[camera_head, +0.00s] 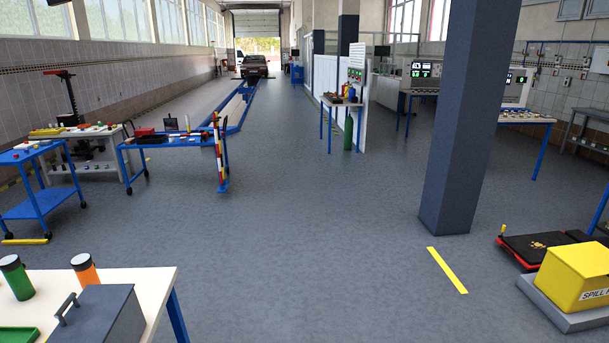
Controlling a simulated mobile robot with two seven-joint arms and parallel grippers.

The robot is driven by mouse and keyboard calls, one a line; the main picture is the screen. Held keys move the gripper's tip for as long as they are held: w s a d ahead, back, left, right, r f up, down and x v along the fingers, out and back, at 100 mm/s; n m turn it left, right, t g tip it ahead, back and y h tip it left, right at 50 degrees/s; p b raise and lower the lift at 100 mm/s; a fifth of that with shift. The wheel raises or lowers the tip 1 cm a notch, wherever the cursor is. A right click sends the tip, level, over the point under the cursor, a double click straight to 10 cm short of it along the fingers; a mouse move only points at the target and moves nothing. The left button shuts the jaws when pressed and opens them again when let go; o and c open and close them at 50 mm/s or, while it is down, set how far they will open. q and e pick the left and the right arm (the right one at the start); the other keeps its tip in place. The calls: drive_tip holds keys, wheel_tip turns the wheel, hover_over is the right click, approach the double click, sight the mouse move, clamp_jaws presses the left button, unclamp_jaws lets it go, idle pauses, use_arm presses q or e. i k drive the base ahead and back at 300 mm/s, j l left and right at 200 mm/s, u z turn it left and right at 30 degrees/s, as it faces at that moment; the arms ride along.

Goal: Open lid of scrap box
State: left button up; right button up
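A dark grey box (105,318) with a bar handle (67,308) on its lid stands on a white-topped table (155,283) at the bottom left. It looks like the scrap box, though I see no label on it. Its lid appears shut, and the picture's lower edge cuts off its near part. Neither of my grippers is in view.
Green (17,279) and orange (85,270) black-lidded canisters and a green tray (18,335) share the table. A yellow spill box (575,277) stands right. A dark pillar (460,130) rises right of centre. Open floor (300,240) lies between.

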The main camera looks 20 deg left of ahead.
sight(91, 316)
drive_tip(key=i+j+u, duration=0.25)
drive_tip(key=i, duration=0.45)
drive_tip(key=i+l+u, duration=0.1)
drive_tip(key=i+u, duration=0.2)
drive_tip(key=i, duration=0.45)
drive_tip(key=i+l+u, duration=0.15)
drive_tip(key=i+u, duration=0.15)
drive_tip(key=i, duration=0.15)
drive_tip(key=i+l+u, duration=0.3)
drive_tip(key=i, duration=0.15)
drive_tip(key=j+u, duration=0.1)
drive_tip(key=u, duration=1.7)
